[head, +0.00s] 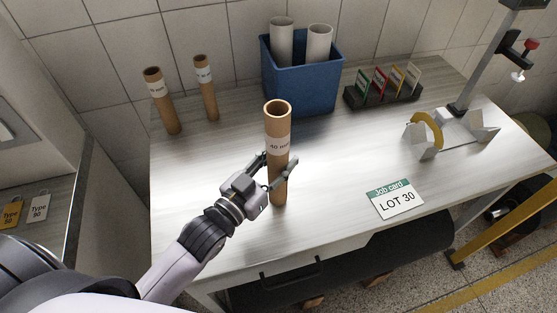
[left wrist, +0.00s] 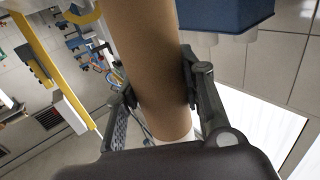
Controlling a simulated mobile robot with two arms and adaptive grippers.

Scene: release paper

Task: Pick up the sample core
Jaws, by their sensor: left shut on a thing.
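The brown cardboard core labelled "40 mm" (head: 278,128) stands upright in the middle of the head view, over the table. My left gripper (head: 277,172) is shut around its lower half. In the left wrist view the core (left wrist: 148,70) passes between the two fingers of the gripper (left wrist: 160,95), which press on both sides. I cannot tell whether its lower end touches the table. Two other brown cores, a wider one (head: 162,105) and a thinner one (head: 207,90), stand at the back left with white labels. My right gripper is not in view.
A blue bin (head: 303,92) with two pale rolls stands at the back. A dark rack (head: 385,97) of coloured cards is right of it. A metal stand (head: 455,130) with a yellow ring is at the right.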

